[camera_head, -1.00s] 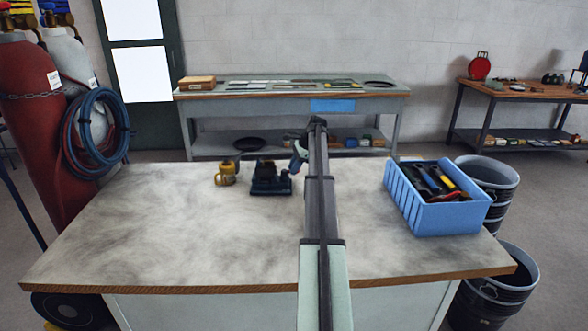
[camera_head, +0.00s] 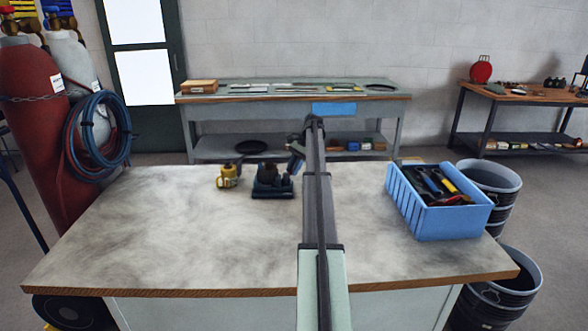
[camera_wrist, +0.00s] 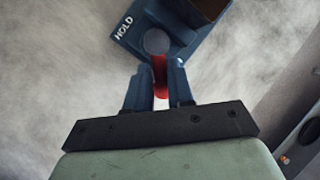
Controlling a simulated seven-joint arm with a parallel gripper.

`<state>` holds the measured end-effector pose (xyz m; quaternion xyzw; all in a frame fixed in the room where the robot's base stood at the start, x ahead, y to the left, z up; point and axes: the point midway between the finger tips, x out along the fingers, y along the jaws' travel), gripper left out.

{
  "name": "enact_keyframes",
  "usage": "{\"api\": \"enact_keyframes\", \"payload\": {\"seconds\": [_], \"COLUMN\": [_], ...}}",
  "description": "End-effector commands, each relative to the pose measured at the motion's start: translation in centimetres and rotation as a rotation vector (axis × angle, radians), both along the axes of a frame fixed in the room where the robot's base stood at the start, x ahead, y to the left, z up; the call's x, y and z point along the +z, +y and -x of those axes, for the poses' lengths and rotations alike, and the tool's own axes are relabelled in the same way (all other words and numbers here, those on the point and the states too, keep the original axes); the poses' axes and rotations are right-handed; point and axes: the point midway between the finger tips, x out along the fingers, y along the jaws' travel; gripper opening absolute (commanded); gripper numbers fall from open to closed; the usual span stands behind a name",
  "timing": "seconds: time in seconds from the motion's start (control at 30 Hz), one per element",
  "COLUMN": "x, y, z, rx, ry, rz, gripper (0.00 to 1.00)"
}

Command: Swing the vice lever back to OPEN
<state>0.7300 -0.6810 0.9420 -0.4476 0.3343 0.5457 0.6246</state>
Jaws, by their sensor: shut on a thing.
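The vice (camera_head: 271,182) is a small dark blue block on the back middle of the bench, just left of my arm in the head view. In the wrist view the vice (camera_wrist: 172,38) shows at the top with the word HOLD on its left corner and a round grey-blue pivot. Its red lever (camera_wrist: 159,76) reaches from the pivot down between my fingers. My gripper (camera_wrist: 157,82) is shut on the lever, one finger on each side. In the head view my arm hides most of the gripper (camera_head: 298,155). No OPEN marking is visible.
A yellow-brown fitting (camera_head: 228,178) stands left of the vice. A blue crate of tools (camera_head: 440,218) stands on the bench (camera_head: 160,220) at the right. The front and left of the bench are clear. Dark bins (camera_head: 490,180) stand beyond its right edge.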

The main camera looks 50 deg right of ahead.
Motion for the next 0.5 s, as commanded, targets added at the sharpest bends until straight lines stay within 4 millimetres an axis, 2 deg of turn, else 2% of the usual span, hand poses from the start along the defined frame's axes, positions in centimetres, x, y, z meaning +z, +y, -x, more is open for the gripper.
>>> {"api": "enact_keyframes", "payload": {"seconds": [0.37,0.4,0.5], "x": [-0.10,-0.10,-0.08], "y": [-0.39,-0.39,-0.36], "z": [-0.10,-0.10,-0.12], "rx": [0.000,0.000,0.000], "ry": [-0.002,-0.002,-0.002], "rz": [0.007,0.007,0.006], "gripper": [0.00,0.23,0.33]}}
